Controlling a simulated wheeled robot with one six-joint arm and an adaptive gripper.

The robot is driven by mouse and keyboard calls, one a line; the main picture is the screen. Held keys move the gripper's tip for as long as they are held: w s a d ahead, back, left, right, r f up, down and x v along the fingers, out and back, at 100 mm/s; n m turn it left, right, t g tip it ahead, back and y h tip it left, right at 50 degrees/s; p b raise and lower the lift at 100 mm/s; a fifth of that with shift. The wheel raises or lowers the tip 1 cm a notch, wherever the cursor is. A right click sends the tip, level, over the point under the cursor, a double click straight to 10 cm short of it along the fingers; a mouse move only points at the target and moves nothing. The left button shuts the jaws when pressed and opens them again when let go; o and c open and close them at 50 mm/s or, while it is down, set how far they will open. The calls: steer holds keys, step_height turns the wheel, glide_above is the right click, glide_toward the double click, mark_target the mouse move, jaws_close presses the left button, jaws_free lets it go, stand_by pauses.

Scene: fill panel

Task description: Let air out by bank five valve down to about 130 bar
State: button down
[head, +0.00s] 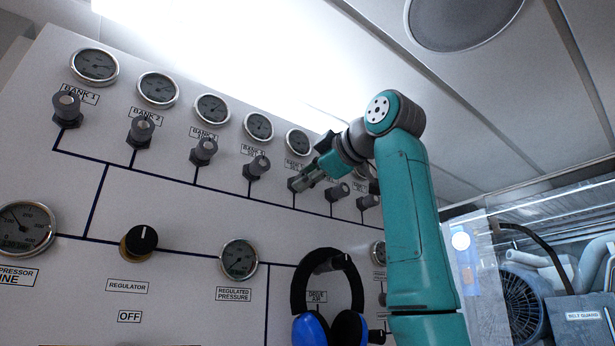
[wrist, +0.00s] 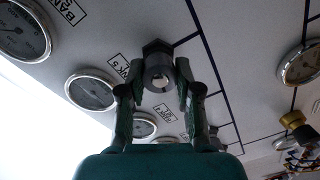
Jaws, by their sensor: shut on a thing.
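The bank five valve is a dark grey knob on the white panel; the wrist view shows it (wrist: 158,72) between my fingertips, beside a label ending in "5". My gripper (head: 300,183) is shut on this knob, one finger on each side, and hides most of it in the head view. The bank five gauge (head: 298,141) is round with a chrome rim, above the valve; it also shows in the wrist view (wrist: 90,90). Its needle and numbers are too small to read.
The bank four valve (head: 257,167) is close on the left, and another valve (head: 338,192) is close on the right. Below are a regulator knob (head: 139,241), a regulated pressure gauge (head: 238,259) and blue ear defenders (head: 311,328) hanging on the panel.

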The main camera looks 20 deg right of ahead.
steer(key=shift+n, duration=0.5)
steer(key=c, duration=0.8)
jaws_free()
steer(key=shift+a, duration=0.1)
steer(key=v, duration=1.2)
steer(key=shift+f, duration=0.1)
stand_by(0.4)
